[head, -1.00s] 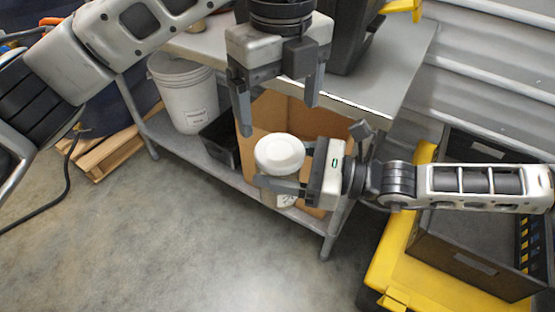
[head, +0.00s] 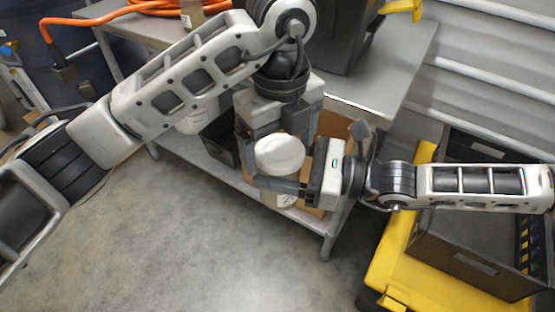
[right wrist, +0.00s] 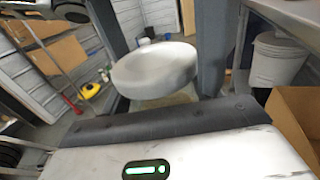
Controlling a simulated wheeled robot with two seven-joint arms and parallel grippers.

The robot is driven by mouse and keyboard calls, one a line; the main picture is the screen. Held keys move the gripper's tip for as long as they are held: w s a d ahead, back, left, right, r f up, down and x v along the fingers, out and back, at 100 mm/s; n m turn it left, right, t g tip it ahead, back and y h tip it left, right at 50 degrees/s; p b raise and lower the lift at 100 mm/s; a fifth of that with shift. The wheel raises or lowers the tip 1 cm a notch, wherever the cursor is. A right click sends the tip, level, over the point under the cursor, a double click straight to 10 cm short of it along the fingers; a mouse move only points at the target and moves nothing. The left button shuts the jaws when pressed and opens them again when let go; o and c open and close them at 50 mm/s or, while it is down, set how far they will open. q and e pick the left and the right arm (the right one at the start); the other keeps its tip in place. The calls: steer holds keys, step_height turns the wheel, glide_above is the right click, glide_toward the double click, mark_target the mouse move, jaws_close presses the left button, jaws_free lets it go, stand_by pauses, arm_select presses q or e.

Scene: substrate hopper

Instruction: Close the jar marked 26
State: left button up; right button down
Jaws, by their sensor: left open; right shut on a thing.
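A jar (head: 285,201) with a white round lid (head: 279,152) on top is held in the air in front of the shelf table. A dark mark shows on its side, too small to read. My right gripper (head: 283,172) is shut on the jar below the lid, coming from the right. My left gripper (head: 277,158) is open and points down from above, its fingers either side of the lid. In the right wrist view the lid (right wrist: 155,68) sits over the jar body (right wrist: 160,102), mostly hidden; whether the lid is seated cannot be told.
A grey table (head: 385,95) stands behind, with a dark bin and an orange hose (head: 95,20) on top. A cardboard box (head: 330,125) and a white bucket (head: 198,118) are on its lower shelf. The floor in front is clear.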

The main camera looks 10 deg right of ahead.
arm_select(q)
steer(key=c, duration=1)
steer(key=m, duration=0.8)
steer(key=shift+m, duration=0.4)
steer(key=m, duration=0.7)
steer(key=shift+f, duration=0.1)
steer(key=o, duration=1.1)
